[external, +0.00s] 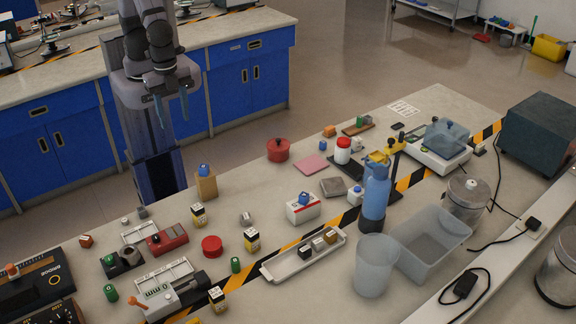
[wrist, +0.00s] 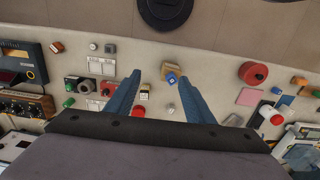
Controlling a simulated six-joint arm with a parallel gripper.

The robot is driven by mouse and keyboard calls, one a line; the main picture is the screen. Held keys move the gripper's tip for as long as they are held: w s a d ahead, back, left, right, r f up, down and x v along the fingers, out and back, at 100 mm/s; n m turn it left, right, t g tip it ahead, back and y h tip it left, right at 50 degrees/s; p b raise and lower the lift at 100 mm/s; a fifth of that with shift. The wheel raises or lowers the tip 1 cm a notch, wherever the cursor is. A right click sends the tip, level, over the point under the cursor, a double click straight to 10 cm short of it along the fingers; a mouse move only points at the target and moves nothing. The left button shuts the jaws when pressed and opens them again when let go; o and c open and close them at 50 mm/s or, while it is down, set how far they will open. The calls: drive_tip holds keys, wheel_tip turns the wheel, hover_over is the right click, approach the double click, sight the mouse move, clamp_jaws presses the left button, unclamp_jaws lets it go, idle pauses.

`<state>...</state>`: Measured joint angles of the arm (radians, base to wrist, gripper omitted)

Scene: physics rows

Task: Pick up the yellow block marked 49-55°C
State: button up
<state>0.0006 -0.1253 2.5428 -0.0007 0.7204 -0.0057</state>
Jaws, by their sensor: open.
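My gripper (external: 171,104) is open and empty, high above the bench's far edge.
A brown block with a blue knob on top (external: 206,184) stands near the first yellow block. A red case (external: 167,240), red disc (external: 212,246) and metal tray (external: 285,265) lie around the yellow blocks. A blue bottle (external: 375,198) and clear bins stand to the right.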

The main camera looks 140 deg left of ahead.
drive_tip(key=w+d+f+t+b, duration=0.1)
drive_tip(key=w+d+f+b, duration=0.15)
drive_tip(key=w, duration=0.65)
drive_tip(key=w+d+f+b, duration=0.1)
drive_tip(key=w+b, duration=0.2)
drive_tip(key=w, duration=0.5)
drive_tip(key=w+d+f+t+b, duration=0.1)
drive_tip(key=w+f+b, duration=0.15)
drive_tip(key=w, duration=0.65)
drive_tip(key=t+b, duration=0.3)
drive_tip(key=b, duration=0.5)
approach(215, 292)
drive_tip(key=shift+w+f, duration=0.4)
drive_tip(key=shift+w, duration=0.25)
drive_tip(key=shift+f+g, duration=0.1)
drive_tip(key=shift+g, duration=0.2)
drive_tip(key=shift+p+x, duration=0.55)
drive_tip(key=shift+x, duration=0.4)
drive_tip(key=shift+f, duration=0.1)
drive_tip(key=shift+p+x, duration=1.25)
drive_tip(key=shift+x, duration=1.25)
drive_tip(key=shift+s, duration=0.15)
clamp_jaws()
